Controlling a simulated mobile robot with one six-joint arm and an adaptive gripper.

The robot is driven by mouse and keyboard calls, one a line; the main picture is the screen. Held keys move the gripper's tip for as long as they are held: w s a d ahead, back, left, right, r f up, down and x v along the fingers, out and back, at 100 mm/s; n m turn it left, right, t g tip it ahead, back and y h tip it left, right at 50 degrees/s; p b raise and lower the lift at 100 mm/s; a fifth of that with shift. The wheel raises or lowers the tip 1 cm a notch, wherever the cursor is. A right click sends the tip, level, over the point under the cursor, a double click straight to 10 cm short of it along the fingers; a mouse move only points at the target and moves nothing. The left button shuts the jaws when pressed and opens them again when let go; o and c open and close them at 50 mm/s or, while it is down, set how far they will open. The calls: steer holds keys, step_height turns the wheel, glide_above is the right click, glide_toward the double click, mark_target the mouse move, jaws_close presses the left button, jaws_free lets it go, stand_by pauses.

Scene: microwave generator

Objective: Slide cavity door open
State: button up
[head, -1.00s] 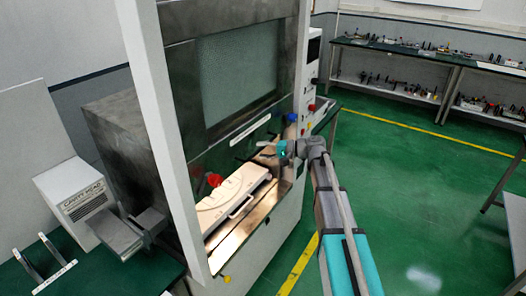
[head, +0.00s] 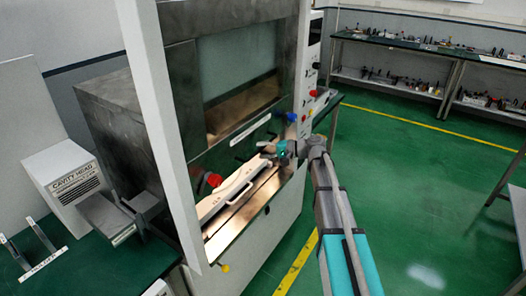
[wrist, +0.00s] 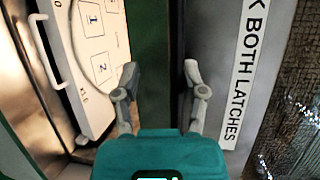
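The cavity door appears to be the dark front panel (head: 222,152) below the glass pane (head: 237,60) of the tall cabinet. A white label strip (head: 250,133) crosses it. In the wrist view the label (wrist: 244,75) reads "BOTH LATCHES" on a grey panel (wrist: 210,40). My gripper (head: 268,150) is at the panel's lower right edge, above the white unit. In the wrist view its two fingers (wrist: 160,78) are apart, with the panel's lower edge and a dark green strip visible between them. Nothing is clearly clamped. Contact with the panel cannot be told.
A white unit (head: 232,202) with a front handle sits on the lit cabinet floor, partly behind the panel. A red knob (head: 214,180) is at the left. The "CAVITY HEAD" box (head: 73,185) stands left of the cabinet. Open green floor (head: 410,200) lies to the right.

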steer(key=shift+f+b, duration=2.65)
steer(key=shift+f, duration=0.35)
steer(key=p+v, duration=0.1)
steer(key=v, duration=1.2)
steer(key=shift+d+p, duration=0.3)
steer(key=shift+d, duration=0.1)
steer(key=shift+s, duration=0.1)
steer(key=s+a+f+n+g+h, duration=0.1)
steer(key=s+a+f+h, duration=0.15)
steer(key=s+f, duration=0.25)
steer(key=s+a+f+g+h, duration=0.1)
steer(key=s+a+f+h, duration=0.1)
steer(key=s+f+h, duration=0.3)
steer(key=s+d+f+n+h, duration=0.1)
steer(key=s+d+f+h, duration=0.1)
steer(key=s+h, duration=0.2)
steer(key=s+d+f+n+g+h, duration=0.1)
steer(key=s+d+f+h, duration=0.1)
steer(key=s, duration=0.7)
steer(key=shift+s+d+f+g+h+p, duration=0.3)
steer(key=shift+f+h+p, duration=0.15)
steer(key=shift+h, duration=0.6)
